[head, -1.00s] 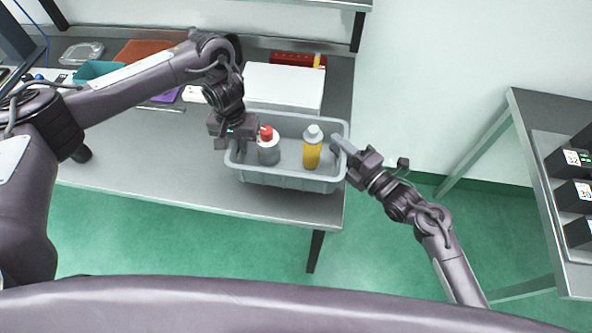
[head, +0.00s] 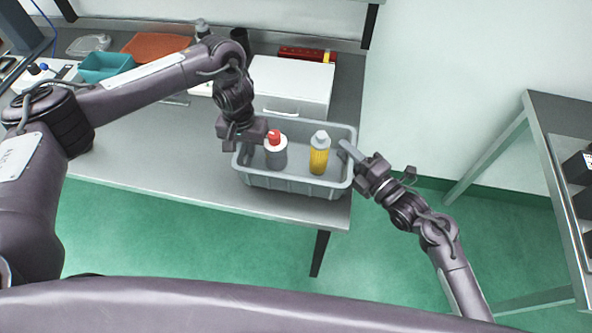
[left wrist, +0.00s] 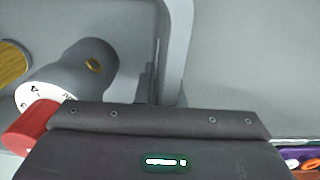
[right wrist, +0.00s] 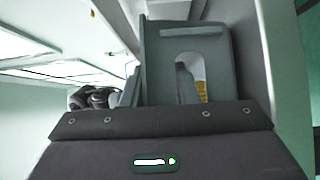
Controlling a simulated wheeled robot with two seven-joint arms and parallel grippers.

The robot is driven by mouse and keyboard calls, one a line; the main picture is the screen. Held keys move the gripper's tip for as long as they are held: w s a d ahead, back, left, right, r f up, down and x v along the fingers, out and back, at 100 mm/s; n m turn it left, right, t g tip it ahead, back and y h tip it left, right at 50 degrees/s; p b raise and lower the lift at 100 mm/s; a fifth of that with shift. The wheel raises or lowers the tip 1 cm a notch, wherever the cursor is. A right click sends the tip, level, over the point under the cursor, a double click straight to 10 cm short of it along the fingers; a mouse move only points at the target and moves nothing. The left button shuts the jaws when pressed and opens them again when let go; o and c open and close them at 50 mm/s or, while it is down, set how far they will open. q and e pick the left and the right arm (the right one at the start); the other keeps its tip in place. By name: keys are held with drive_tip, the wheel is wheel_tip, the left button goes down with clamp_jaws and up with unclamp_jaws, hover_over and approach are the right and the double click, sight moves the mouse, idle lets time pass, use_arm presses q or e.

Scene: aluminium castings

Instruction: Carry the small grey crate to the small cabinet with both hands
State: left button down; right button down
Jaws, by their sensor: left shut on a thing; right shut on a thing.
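The small grey crate (head: 292,182) is at the right end of the metal table, near its front edge. It looks level; I cannot tell whether it touches the table. A grey bottle with a red cap (head: 276,153) and a yellow bottle with a grey cap (head: 319,156) stand in it. My left gripper (head: 243,148) is shut on the crate's left end wall, which shows in the left wrist view (left wrist: 175,50). My right gripper (head: 350,157) is shut on the right end wall, seen in the right wrist view (right wrist: 153,70). A white box-like unit (head: 292,83), possibly the small cabinet, stands behind the crate.
The metal table (head: 150,150) is bare left of the crate. A teal tray (head: 105,66), an orange-brown tray (head: 155,46) and a red item (head: 306,54) lie along the back. A metal rack (head: 560,115) with dark bins stands at right. Green floor lies open between.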

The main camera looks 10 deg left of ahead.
use_arm(q)
drive_tip(key=shift+f, duration=0.45)
use_arm(e)
drive_tip(key=shift+f, duration=0.45)
use_arm(q)
drive_tip(key=c, duration=1.9)
unclamp_jaws()
drive_tip(key=shift+a, duration=0.1)
drive_tip(key=shift+c, duration=0.2)
use_arm(e)
drive_tip(key=c, duration=1.5)
unclamp_jaws()
use_arm(q)
drive_tip(key=o, duration=0.4)
use_arm(e)
drive_tip(key=o, duration=0.4)
use_arm(q)
drive_tip(key=shift+r, duration=0.1)
wheel_tip(320, 180, up, 12)
drive_tip(key=shift+f, duration=0.1)
use_arm(e)
drive_tip(key=shift+s, duration=0.1)
drive_tip(key=v, duration=1.1)
drive_tip(key=shift+s+d, duration=0.25)
drive_tip(key=shift+s, duration=0.05)
use_arm(q)
drive_tip(key=shift+s, duration=0.1)
use_arm(e)
drive_tip(key=shift+s, duration=0.1)
